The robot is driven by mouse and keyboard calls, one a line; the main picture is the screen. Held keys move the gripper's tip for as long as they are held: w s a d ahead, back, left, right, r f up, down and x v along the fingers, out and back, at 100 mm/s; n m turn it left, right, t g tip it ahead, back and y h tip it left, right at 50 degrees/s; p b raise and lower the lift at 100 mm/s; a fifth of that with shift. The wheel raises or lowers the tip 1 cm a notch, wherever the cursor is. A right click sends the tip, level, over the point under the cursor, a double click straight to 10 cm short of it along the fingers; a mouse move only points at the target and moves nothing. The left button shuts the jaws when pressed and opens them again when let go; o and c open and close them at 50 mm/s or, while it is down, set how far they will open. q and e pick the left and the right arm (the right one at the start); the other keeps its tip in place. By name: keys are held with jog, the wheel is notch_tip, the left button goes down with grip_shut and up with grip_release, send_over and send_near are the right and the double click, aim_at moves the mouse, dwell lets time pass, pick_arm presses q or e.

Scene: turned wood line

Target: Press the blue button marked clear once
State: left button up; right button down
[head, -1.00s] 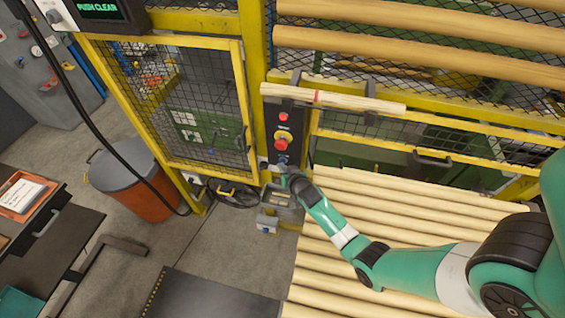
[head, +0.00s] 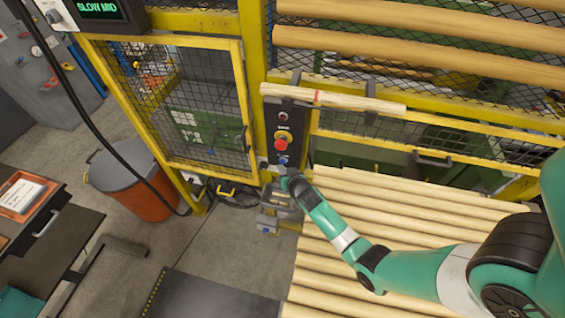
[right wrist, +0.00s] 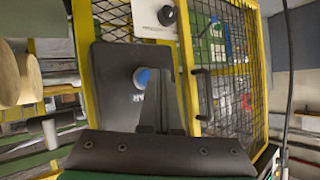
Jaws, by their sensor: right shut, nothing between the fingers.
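The blue button (head: 283,160) sits low on the black control panel (head: 299,120), below a red mushroom button. In the right wrist view the blue button (right wrist: 141,77) faces me, with white lettering under it partly hidden by my finger. My right gripper (head: 279,171) is shut and empty, just below and in front of the blue button. In the right wrist view the gripper's tip (right wrist: 154,76) overlaps the button's right edge; I cannot tell whether it touches. My left gripper is not in view.
The red mushroom button (head: 281,143) is close above the blue one. A yellow-framed mesh door (head: 205,115) stands left of the panel. A wooden spindle (head: 335,98) lies across the panel's top. The display (head: 98,9) appears to read "SLOW MID".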

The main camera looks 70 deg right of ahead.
jog(key=shift+a, duration=0.15)
jog(key=a, duration=0.5)
jog(key=shift+s+b, duration=0.3)
jog(key=shift+s, duration=0.1)
dwell(0.8)
